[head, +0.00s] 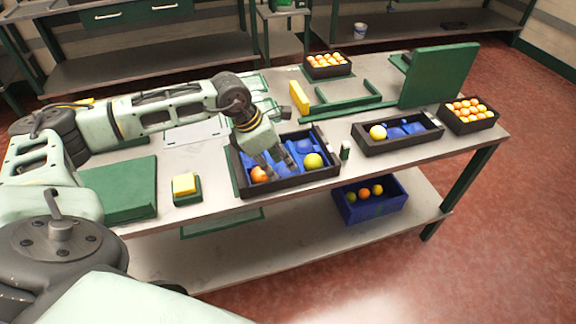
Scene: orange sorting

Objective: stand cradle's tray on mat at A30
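A black tray with blue lining (323,179) stands at the front middle of the table. It holds an orange (259,174) at its left and a yellow-green fruit (313,161) at its right. My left gripper (281,164) reaches down over this tray between the two fruits, its fingers apart with nothing visible between them. A green frame (345,104) lies behind. I cannot tell which thing is the cradle, and no A30 mark is readable. My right gripper is not in view.
Black boxes of oranges stand at the back (328,73) and right (471,128). A green panel (438,77) stands upright. A yellow block (299,97), a small green-white cylinder (345,150), a yellow sponge-like block (184,183) and a green slab (120,188) are nearby. A blue crate (371,209) sits below.

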